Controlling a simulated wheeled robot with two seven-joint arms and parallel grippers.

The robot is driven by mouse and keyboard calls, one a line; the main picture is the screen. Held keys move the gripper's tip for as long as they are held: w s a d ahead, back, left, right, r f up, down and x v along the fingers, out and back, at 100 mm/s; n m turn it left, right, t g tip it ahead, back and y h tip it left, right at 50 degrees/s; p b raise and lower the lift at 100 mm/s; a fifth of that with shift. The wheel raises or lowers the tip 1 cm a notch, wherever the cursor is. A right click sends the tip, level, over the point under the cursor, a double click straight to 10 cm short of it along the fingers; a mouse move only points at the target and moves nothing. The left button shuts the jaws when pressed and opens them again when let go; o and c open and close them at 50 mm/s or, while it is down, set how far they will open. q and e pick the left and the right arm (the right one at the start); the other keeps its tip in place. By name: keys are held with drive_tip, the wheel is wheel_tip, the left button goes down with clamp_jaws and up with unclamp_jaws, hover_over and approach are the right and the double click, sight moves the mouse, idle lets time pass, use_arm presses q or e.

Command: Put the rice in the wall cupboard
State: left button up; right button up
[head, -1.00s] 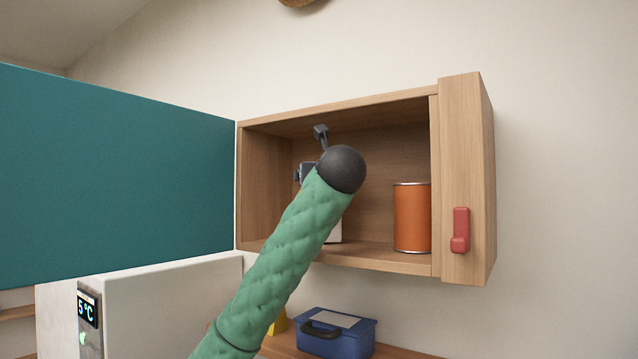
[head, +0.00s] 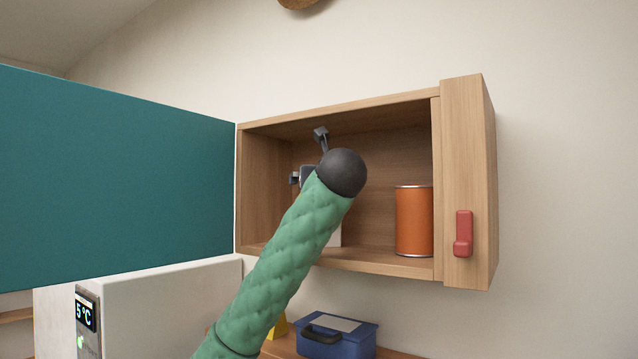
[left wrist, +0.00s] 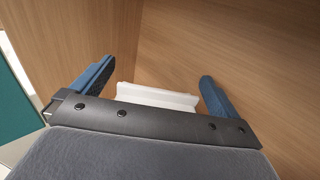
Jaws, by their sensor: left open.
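The wall cupboard (head: 262,190) stands open, its teal door (head: 110,175) swung out to the left. A white object, probably the rice (head: 335,236), stands on the cupboard floor, mostly hidden behind my left arm. In the left wrist view its white top (left wrist: 157,97) shows between the two blue fingers. My left gripper (left wrist: 155,85) is open around it, with a gap visible beside each finger. In the head view the gripper (head: 306,178) is inside the cupboard, largely hidden by my dark wrist joint. My right gripper is not in view.
An orange can (head: 414,221) stands on the right of the cupboard floor. A red handle (head: 463,233) is on the cupboard's right front. Below are a blue box (head: 338,337), a yellow object (head: 278,326) and a white appliance (head: 165,300) reading 5 °C.

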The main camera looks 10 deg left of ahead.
use_arm(q)
drive_tip(key=v, duration=1.1)
drive_tip(key=shift+s+b, duration=0.25)
drive_tip(key=shift+b, duration=0.05)
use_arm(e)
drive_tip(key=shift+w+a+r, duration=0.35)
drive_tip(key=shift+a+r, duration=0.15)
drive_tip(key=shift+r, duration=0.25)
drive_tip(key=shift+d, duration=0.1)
use_arm(q)
drive_tip(key=shift+f, duration=0.1)
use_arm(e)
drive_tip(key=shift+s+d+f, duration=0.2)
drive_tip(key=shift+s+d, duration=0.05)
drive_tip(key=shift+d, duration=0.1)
